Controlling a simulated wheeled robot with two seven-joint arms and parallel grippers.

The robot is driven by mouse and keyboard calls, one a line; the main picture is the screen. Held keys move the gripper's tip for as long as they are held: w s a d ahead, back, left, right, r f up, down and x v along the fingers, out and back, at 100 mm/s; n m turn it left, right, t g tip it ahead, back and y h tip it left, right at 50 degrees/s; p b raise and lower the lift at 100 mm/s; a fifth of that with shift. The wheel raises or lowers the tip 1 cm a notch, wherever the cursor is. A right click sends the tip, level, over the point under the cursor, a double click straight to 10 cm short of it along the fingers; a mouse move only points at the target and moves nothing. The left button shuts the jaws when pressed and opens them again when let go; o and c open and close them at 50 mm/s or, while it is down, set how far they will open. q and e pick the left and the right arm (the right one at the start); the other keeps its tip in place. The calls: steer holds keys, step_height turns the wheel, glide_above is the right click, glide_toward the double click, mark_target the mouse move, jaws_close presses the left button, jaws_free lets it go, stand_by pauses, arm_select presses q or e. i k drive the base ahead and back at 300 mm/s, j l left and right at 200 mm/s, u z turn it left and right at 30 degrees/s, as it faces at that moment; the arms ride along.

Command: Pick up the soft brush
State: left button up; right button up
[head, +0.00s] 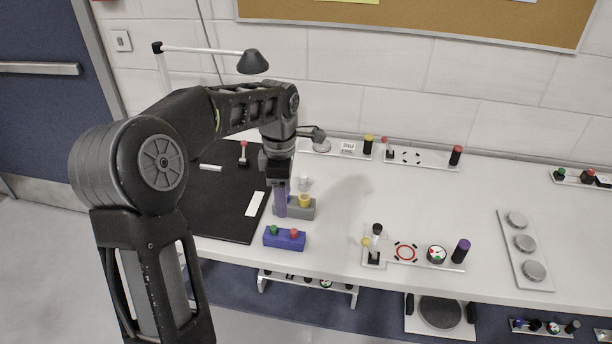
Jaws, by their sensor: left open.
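My left gripper (278,181) points down over the white table. It is open, and dark arm parts partly cover it. An upright purple handle-like thing (281,205) stands directly under and between its jaws, at the left end of a small grey block (309,213). It may be the soft brush, but bristles cannot be made out. A yellow-topped piece (304,201) sits in the same block to its right. A blue block (284,243) with a green and a red knob lies just in front. My right gripper is not in view.
A black mat (215,219) lies at the left under my arm. A small white cylinder (304,183) stands behind the grey block. A white plate with knobs and a dial (437,254) lies front right, and a strip with round discs (525,243) far right. The table's middle is clear.

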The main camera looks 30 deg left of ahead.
mark_target(303, 186)
steer(key=i+j, duration=0.2)
steer(key=i, duration=0.2)
steer(key=i+j, duration=0.2)
steer(key=i, duration=0.2)
